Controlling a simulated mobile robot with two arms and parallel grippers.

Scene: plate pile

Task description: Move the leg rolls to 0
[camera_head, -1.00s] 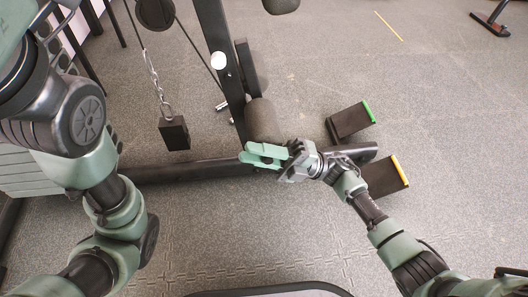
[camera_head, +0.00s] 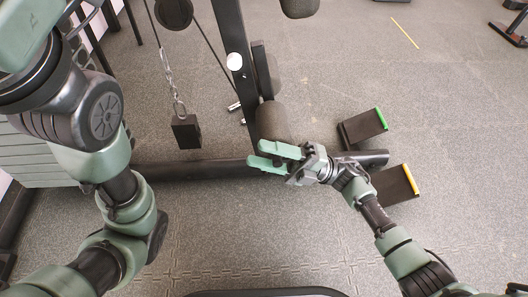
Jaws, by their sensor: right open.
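A dark padded leg roll (camera_head: 273,122) sits low on the black upright of the gym machine in the head view. Another dark roll (camera_head: 298,7) is cut off by the top edge. My right gripper (camera_head: 256,155) is open and empty just below the lower roll, with its green fingers pointing left. It overlaps the roll's bottom end in the picture, and I cannot tell whether they touch. My left arm fills the left side, and its gripper is out of view.
The black upright (camera_head: 222,35) carries a white knob (camera_head: 234,61). A black weight (camera_head: 186,131) hangs on a chain to the left. A low black beam (camera_head: 190,170) runs across the floor. Two footplates (camera_head: 362,126) (camera_head: 397,184) stand at right.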

